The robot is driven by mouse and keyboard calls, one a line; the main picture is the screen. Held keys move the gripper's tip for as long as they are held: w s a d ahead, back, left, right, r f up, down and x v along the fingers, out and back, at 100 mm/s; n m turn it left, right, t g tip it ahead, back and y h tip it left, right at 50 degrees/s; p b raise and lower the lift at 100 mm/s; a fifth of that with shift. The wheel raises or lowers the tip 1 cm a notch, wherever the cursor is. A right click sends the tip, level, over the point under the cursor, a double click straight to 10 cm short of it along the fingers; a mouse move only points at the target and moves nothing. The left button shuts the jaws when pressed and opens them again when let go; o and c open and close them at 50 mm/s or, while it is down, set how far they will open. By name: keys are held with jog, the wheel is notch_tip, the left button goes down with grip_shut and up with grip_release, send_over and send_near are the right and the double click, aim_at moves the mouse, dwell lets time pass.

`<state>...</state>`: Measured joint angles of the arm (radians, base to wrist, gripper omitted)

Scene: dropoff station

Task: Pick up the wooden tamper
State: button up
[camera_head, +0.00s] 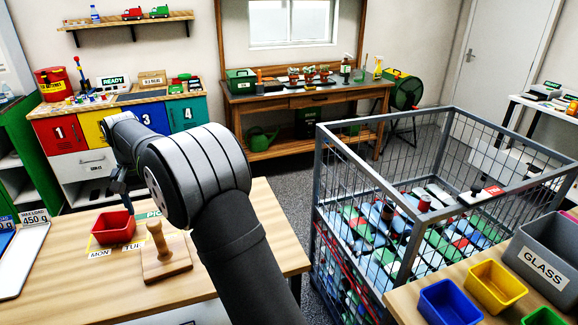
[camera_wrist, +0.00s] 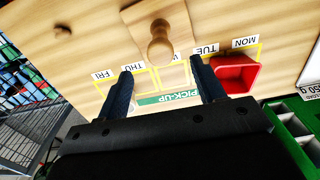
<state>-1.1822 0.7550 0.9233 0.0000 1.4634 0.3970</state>
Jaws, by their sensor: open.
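The wooden tamper (camera_head: 162,246) stands on the wooden table in the head view, with a square base and an upright round-topped handle. In the wrist view, the tamper (camera_wrist: 160,42) is near the top middle, beyond my fingertips. My gripper (camera_wrist: 166,80) is open and empty, with its two dark fingers spread over the labelled pick-up strip. The tamper lies between the lines of the fingers but apart from them. In the head view my gripper (camera_head: 117,186) is small and partly hidden behind my arm, behind the tamper.
A red bin (camera_head: 113,228) sits beside the tamper in a yellow-outlined slot near the MON and TUE labels. A white tray (camera_head: 22,262) lies at the table's left. A wire cage (camera_head: 318,200) of bottles or cans stands right of the table. The table front is clear.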

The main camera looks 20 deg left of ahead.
aim_at(156, 221)
jog(key=shift+w+d+r+n+y, duration=0.2)
jog(key=shift+d+r+n+y, duration=0.25)
jog(key=shift+n, duration=0.35)
jog(key=w+d+r+n+y, duration=0.1)
jog(key=d+r+n+y, duration=0.3)
jog(key=n, duration=0.5)
jog(key=shift+h, duration=0.75)
jog(key=x, duration=1.1)
jog(key=shift+a+f, duration=0.15)
jog(key=shift+a, duration=0.35)
jog(key=shift+s+x, duration=0.25)
jog(key=shift+x, duration=1.1)
jog(key=shift+s+x, duration=0.2)
jog(key=shift+x, duration=1.15)
grip_shut()
